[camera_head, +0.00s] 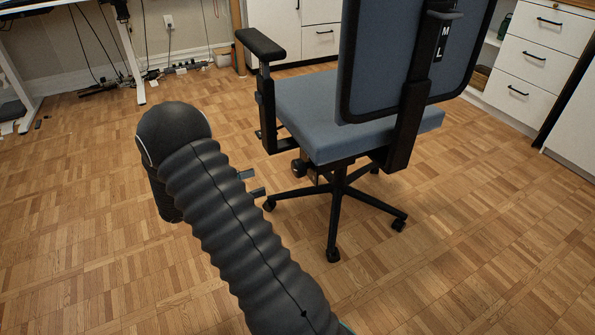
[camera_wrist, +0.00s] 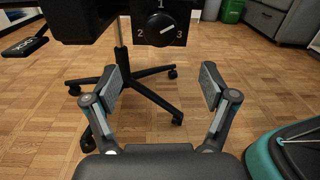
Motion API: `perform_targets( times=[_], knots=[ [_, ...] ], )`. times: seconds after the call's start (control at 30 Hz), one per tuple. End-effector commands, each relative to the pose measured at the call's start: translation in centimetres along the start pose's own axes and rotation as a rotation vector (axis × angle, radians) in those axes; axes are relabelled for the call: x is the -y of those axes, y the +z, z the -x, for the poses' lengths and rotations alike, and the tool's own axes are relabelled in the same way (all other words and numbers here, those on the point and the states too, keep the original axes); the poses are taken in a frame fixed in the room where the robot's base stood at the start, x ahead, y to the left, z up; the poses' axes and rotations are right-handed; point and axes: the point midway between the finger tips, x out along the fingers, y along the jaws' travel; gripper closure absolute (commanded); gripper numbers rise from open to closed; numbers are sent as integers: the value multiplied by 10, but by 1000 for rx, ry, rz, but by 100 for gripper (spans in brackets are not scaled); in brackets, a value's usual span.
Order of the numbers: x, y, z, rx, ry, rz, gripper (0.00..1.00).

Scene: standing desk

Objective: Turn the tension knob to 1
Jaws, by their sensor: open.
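The tension knob (camera_wrist: 160,29) is a round black dial under the chair seat, at the top of the wrist view. The numerals 2 and 3 show at its left and right, and a 1 is partly visible above it. A light mark shows on its right half, apparently towards the 3. In the head view the knob (camera_head: 299,168) is a small dark shape below the seat of the blue office chair (camera_head: 310,105). My gripper (camera_wrist: 163,82) is open and empty, its fingers apart below the knob and not touching it. In the head view its fingertips (camera_head: 252,183) show left of the chair.
The chair's five-star base (camera_head: 335,195) on casters stands beneath the seat. A black armrest (camera_head: 260,44) rises at its left. White drawers (camera_head: 530,60) stand at the right, and a white desk leg (camera_head: 130,50) at the back left. The parquet floor (camera_head: 460,250) is clear in front.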

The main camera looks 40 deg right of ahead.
Motion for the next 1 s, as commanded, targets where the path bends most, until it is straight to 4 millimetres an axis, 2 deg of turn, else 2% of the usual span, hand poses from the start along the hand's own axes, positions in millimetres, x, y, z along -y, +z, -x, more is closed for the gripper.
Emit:
perform_targets(
  times=[0.17,0.7,0.83,1.0],
  knots=[
    [0,-1,-21,0,-3,1,16],
    [1,-1,-115,-1,-4,0,16],
    [1,-1,-128,-2,-3,0,16],
    [0,0,-135,-2,-1,0,16]
  ],
)
